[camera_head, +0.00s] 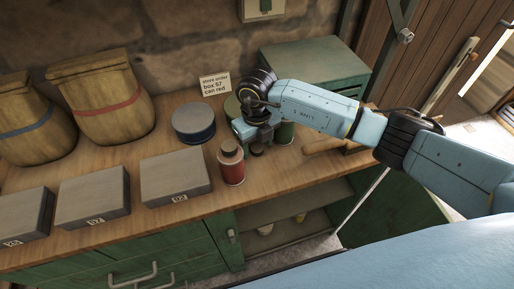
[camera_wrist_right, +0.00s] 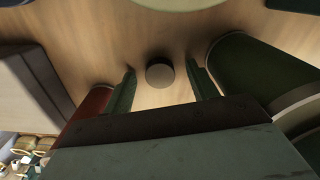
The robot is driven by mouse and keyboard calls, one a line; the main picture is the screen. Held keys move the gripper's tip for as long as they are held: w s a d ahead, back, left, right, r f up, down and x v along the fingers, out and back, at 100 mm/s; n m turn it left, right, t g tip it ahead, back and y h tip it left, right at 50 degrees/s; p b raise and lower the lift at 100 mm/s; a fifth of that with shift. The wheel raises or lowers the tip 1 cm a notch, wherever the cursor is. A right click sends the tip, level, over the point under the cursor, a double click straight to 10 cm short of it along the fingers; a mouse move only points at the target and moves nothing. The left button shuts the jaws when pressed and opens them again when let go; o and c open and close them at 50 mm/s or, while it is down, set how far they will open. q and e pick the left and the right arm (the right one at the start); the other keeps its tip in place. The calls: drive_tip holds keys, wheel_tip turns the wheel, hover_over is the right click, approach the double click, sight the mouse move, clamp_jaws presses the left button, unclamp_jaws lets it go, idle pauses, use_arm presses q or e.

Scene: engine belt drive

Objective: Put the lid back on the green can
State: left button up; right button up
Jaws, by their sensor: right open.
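The green can (camera_head: 285,132) stands on the wooden bench, partly behind my right arm. It shows at the right of the right wrist view (camera_wrist_right: 262,75). A small dark round piece, seemingly its lid (camera_wrist_right: 160,73), lies on the bench between the green can and the red can. It also shows in the head view (camera_head: 257,150), just below my gripper. My right gripper (camera_head: 250,138) is open and points down. In the right wrist view its two fingers (camera_wrist_right: 162,88) appear on either side of the lid, with bare wood around it. My left gripper is not in view.
The red can (camera_head: 232,168) stands close to the left of my right gripper. A blue round tin (camera_head: 193,124) and grey boxes (camera_head: 175,178) are further left. A wooden-handled tool (camera_head: 325,145) lies right of the green can.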

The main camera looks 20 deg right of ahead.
sight(257, 147)
drive_tip(key=c, duration=1)
drive_tip(key=shift+r, duration=0.1)
drive_tip(key=shift+c, duration=0.2)
wheel_tip(257, 147, up, 10)
